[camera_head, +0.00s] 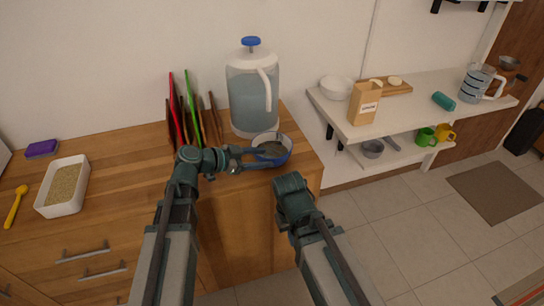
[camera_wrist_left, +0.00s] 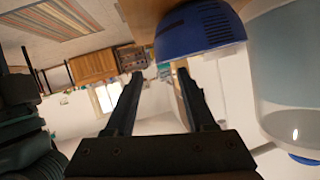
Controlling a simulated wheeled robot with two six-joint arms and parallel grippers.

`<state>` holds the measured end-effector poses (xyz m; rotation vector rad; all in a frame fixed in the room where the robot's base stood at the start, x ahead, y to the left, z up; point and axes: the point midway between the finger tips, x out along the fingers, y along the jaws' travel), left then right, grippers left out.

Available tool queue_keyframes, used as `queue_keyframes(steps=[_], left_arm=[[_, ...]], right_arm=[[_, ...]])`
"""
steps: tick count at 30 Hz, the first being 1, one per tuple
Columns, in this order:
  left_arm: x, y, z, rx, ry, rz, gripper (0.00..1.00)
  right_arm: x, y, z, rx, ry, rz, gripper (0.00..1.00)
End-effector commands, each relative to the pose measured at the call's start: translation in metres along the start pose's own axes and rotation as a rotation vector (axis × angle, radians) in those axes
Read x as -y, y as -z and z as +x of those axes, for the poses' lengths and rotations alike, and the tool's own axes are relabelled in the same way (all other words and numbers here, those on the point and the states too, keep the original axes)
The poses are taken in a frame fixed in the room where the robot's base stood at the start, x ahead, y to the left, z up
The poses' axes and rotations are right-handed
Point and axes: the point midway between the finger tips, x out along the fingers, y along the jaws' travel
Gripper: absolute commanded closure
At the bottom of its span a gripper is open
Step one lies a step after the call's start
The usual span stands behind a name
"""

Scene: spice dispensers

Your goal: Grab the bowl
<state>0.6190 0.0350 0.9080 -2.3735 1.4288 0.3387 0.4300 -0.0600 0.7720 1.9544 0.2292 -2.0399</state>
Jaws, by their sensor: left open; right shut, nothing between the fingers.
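A small blue bowl (camera_head: 284,158) with a pale rim stands on the wooden counter, near its right end. Its contents are hard to make out. My left gripper (camera_head: 262,157) is open, with its fingers at the bowl in the head view. In the left wrist view, which looks upside down, the bowl (camera_wrist_left: 200,30) lies beside the open fingers (camera_wrist_left: 160,74), not between them. Whether a finger touches the bowl cannot be told. My right gripper (camera_head: 289,182) is shut and empty, lower down in front of the counter's right end.
A large water dispenser (camera_head: 252,95) with a blue cap stands just behind the bowl. Upright boards (camera_head: 194,105) stand left of it. A white tray of grain (camera_head: 64,187) and a yellow spoon (camera_head: 15,205) lie far left. White shelves (camera_head: 410,112) stand right.

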Motion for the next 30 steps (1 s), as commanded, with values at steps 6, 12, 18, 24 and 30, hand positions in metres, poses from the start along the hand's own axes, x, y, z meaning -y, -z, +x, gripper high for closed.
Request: queue_keyframes(steps=[6,12,18,24,30], left_arm=[[0.0,-0.001,0.022,0.001,-0.001,0.0,0.45],[0.0,0.0,0.024,0.001,-0.001,0.0,0.45],[0.001,-0.001,0.04,0.001,-0.002,0.001,0.45],[0.001,-0.001,0.069,0.001,-0.003,0.0,0.45],[0.001,0.001,0.075,0.001,0.0,0.0,0.45]], right_arm=[[0.001,0.0,0.009,0.0,0.0,0.0,1.0],[0.001,0.0,0.009,0.0,0.0,0.0,1.0],[0.002,0.001,0.015,0.0,0.0,0.0,1.0],[0.003,0.002,0.027,0.0,0.0,0.0,1.0],[0.003,0.002,0.027,0.0,0.0,0.0,1.0]])
